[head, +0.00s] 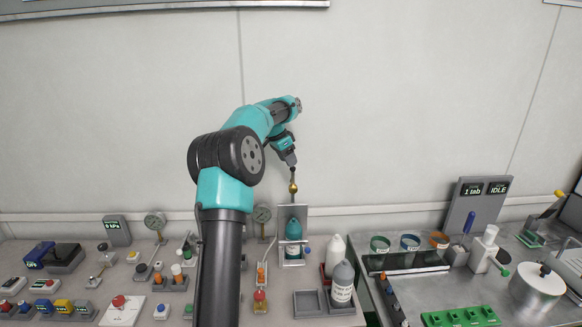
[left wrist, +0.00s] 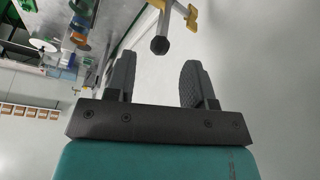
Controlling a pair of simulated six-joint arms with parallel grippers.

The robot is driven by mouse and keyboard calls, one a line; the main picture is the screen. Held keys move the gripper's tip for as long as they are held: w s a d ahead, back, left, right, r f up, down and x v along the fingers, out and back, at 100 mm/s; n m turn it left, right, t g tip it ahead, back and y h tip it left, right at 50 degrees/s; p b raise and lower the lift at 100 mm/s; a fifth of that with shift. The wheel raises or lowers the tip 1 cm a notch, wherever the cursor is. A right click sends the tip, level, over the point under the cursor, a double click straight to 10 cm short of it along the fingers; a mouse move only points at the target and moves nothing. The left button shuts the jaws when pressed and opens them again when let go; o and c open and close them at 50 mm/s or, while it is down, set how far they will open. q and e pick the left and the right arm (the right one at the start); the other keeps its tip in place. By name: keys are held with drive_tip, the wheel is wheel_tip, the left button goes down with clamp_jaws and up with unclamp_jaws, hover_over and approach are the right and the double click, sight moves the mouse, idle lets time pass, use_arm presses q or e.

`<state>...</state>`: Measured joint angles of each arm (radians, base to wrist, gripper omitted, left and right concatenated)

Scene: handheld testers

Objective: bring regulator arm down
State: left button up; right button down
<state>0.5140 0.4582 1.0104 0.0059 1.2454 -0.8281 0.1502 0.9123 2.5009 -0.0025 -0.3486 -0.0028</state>
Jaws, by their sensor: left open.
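A brass-coloured rounded part (head: 293,188) on a thin dark upright stem shows just below my left gripper, above a grey stand (head: 299,214); this may be the regulator arm. My left gripper (head: 290,161) points down at it from above. In the left wrist view, a yellow bracket with a dark round-ended rod (left wrist: 160,45) shows beyond the two fingertips, roughly between them in the picture. My left gripper (left wrist: 157,77) is open, its fingers apart with nothing between them. Whether the gripper touches the part cannot be told. My right gripper is out of view.
A teal bottle (head: 293,229) stands at the grey stand. White and grey bottles (head: 342,283) stand to its right. Gauges (head: 154,221), buttons and switches crowd the bench to the left. A metal bench (head: 463,284) with colored cups is at right. The wall behind is bare.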

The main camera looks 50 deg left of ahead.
sight(293, 187)
use_arm(q)
drive_tip(key=shift+x, duration=1.85)
drive_tip(key=shift+c, duration=0.5)
clamp_jaws()
